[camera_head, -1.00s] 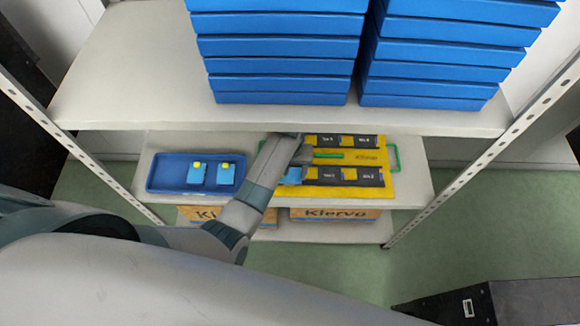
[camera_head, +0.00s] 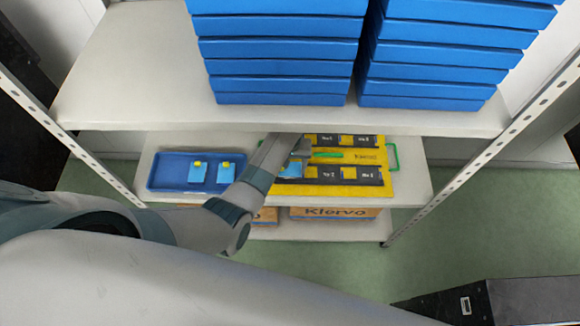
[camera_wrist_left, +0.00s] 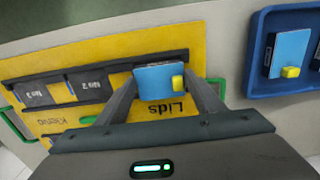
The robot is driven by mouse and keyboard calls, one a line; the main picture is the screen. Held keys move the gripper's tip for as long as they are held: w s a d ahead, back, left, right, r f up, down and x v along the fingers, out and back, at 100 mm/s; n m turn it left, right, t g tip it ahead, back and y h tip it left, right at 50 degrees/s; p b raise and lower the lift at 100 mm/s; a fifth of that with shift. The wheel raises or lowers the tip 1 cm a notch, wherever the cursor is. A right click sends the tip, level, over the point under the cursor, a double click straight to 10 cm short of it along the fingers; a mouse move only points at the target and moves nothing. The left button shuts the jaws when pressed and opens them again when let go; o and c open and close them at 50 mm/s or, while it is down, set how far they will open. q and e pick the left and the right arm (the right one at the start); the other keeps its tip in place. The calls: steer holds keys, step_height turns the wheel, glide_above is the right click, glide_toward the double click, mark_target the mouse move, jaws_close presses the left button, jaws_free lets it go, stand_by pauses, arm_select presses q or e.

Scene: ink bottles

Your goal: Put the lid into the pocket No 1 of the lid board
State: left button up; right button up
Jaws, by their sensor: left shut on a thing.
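The lid (camera_wrist_left: 155,77) is a light blue plate with a yellow knob (camera_wrist_left: 178,83). My left gripper (camera_wrist_left: 160,92) is shut on it, one finger on each side. In the head view the lid (camera_head: 291,171) shows at the left end of the front black strip (camera_head: 350,183) of the yellow lid board (camera_head: 325,190). In the wrist view it covers the end of that strip nearest the blue tray, beyond the No 2 label (camera_wrist_left: 90,83). The pocket under it is hidden; I cannot tell whether the lid touches the board. My right gripper is not in view.
A blue tray (camera_head: 155,180) with two more blue lids (camera_head: 198,173) lies left of the board. Green handles (camera_head: 394,157) stand at the board's ends. The upper shelf (camera_head: 150,95) with stacked blue boxes (camera_head: 282,68) overhangs the back. Boxes (camera_head: 335,213) sit below.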

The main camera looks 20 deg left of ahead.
mark_target(290, 171)
arm_select(q)
steer(key=shift+f, duration=0.4)
steer(key=o, duration=1)
steer(key=shift+r+b, duration=0.3)
steer(key=shift+r, duration=3.45)
